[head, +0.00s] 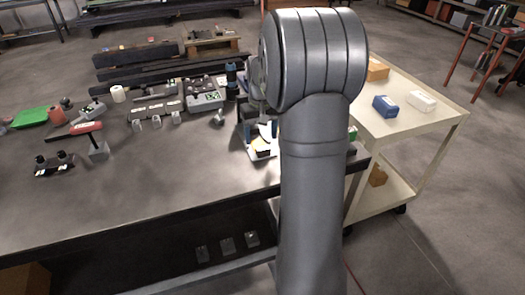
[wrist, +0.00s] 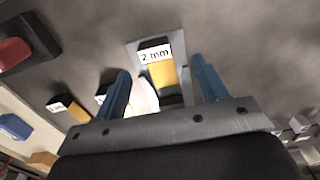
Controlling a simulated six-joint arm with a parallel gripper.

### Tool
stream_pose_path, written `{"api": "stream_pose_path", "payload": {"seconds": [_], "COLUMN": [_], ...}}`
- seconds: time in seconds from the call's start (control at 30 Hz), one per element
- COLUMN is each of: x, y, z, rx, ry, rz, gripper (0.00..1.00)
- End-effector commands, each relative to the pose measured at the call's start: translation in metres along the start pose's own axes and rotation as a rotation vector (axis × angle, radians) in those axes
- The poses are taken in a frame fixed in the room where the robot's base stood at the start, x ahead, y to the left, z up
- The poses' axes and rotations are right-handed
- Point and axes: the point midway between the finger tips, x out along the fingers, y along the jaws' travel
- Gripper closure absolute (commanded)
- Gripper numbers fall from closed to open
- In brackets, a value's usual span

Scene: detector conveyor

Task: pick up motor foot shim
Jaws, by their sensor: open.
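A yellow and black piece with a white label reading "2 mm" (wrist: 160,72), apparently the shim, lies on a light grey plate (wrist: 177,40) in the wrist view. My gripper (wrist: 160,67) is open, with its blue fingers on either side of this piece; I see gaps, and no contact shows. In the head view my gripper (head: 261,131) is partly hidden behind my arm, above a yellow and black piece (head: 262,152) on the table. Two more labelled pieces, one yellow and black (wrist: 66,107), lie left of the fingers in the wrist view; one is partly hidden.
The dark table (head: 190,175) holds a red-handled tool (head: 87,128), a grey control box (head: 205,97) and a green item (head: 30,117). A cream cart (head: 425,125) with blue and white boxes stands at right. The table's front middle is clear.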

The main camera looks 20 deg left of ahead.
Motion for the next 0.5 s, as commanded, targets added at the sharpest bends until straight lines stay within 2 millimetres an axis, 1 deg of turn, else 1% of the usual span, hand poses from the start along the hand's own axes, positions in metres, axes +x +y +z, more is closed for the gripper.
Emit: {"api": "stream_pose_path", "payload": {"seconds": [0.17,0.4,0.5], "x": [0.012,0.047,0.054], "y": [0.002,0.006,0.006], "z": [0.002,0.004,0.004], "rx": [0.0,-0.001,-0.001], "ry": [-0.003,-0.003,-0.001], "rz": [-0.001,-0.001,0.0], "gripper": [0.34,0.34,0.34]}}
